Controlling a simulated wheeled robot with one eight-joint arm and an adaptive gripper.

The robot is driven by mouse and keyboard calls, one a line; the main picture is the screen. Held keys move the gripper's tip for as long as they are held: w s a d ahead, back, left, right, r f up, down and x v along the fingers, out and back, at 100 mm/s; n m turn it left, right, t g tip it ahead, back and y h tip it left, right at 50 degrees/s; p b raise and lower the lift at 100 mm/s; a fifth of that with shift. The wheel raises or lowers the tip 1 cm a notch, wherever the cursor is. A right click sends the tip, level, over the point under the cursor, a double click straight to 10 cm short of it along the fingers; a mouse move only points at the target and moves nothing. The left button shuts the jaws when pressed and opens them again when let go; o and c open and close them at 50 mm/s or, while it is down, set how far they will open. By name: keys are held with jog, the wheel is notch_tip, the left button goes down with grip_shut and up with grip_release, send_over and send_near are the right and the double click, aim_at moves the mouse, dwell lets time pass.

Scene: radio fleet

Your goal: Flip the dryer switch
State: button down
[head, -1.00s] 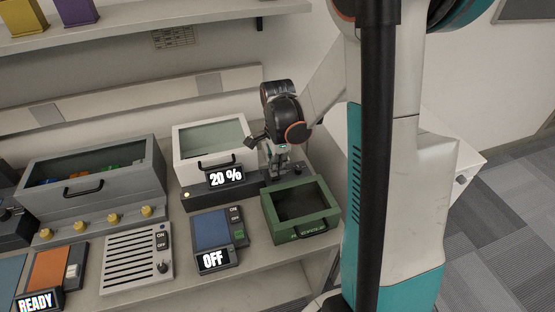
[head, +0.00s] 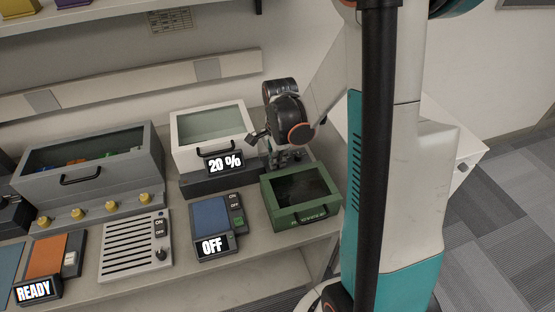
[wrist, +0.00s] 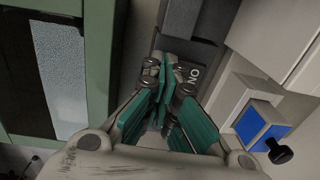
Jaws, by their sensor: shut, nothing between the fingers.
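A white box with a glass lid (head: 211,125) stands on a dark base (head: 215,184) behind a "20 %" display; I take this to be the dryer. My gripper (head: 283,165) is at the right end of that base, behind the green box, pointing down. In the wrist view, my gripper (wrist: 167,65) is shut and empty, its fingertips over a dark grey panel (wrist: 188,55) with an "ON" label (wrist: 194,75) beside them. The switch itself is hidden by the fingers, and I cannot tell whether they touch it.
A green box (head: 302,197) stands close in front of my gripper; it also fills the left of the wrist view (wrist: 101,60). A blue panel (head: 211,217) with an "OFF" display lies left of it. A grey box (head: 90,160) and a slotted panel (head: 135,245) are further left.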

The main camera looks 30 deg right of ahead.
jog(key=shift+r, duration=0.1)
jog(key=shift+r+p, duration=0.55)
jog(key=shift+r, duration=0.2)
jog(key=shift+r, duration=0.25)
notch_tip(320, 180, up, 13)
jog(key=s+p, duration=0.2)
jog(key=p, duration=0.4)
jog(key=shift+s+a, duration=0.3)
jog(key=shift+a, duration=0.1)
jog(key=shift+s+r, duration=0.1)
